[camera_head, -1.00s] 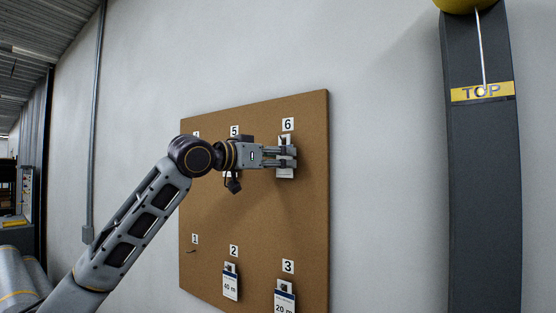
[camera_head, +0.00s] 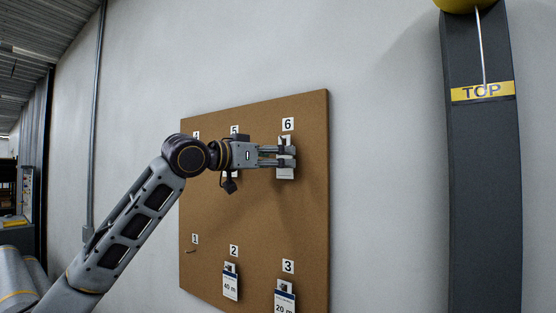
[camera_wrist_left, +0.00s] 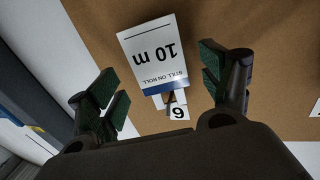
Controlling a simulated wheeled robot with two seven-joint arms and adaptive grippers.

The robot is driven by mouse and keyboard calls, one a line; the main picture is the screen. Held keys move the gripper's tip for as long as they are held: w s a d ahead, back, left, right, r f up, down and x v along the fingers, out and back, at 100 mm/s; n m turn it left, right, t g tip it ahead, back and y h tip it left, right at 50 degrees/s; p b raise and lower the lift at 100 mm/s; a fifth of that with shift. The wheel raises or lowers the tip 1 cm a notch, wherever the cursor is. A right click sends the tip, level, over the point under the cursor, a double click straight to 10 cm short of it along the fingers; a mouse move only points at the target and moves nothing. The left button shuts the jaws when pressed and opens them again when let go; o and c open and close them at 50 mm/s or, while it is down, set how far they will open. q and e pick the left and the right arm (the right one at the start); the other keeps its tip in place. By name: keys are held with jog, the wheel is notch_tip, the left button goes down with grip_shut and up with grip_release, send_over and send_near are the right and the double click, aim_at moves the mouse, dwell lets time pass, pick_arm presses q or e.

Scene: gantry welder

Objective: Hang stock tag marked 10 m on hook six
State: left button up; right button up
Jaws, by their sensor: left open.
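The white stock tag marked 10 m (camera_wrist_left: 158,55), with a blue band, hangs against the board under the label 6 (camera_wrist_left: 179,112). A dark hook shows at the tag's white tab, where the tag appears to hang. In the head view the tag (camera_head: 286,173) is partly hidden behind my fingers. My left gripper (camera_head: 286,152) is open at the tag. In the left wrist view its fingers (camera_wrist_left: 160,80) stand apart on either side of the tag, with visible gaps. My right gripper is not in view.
The brown board (camera_head: 255,210) also carries a 40 m tag (camera_head: 230,285) at hook 2 and a 20 m tag (camera_head: 284,300) at hook 3. Hook 1 (camera_head: 191,250) is bare. My gripper covers part of position 5. A dark column (camera_head: 482,190) stands to the right.

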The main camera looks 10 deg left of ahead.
pick_arm(q)
jog(key=v, duration=1.1)
jog(key=shift+w+f, duration=0.1)
jog(key=shift+w, duration=0.05)
dwell(0.3)
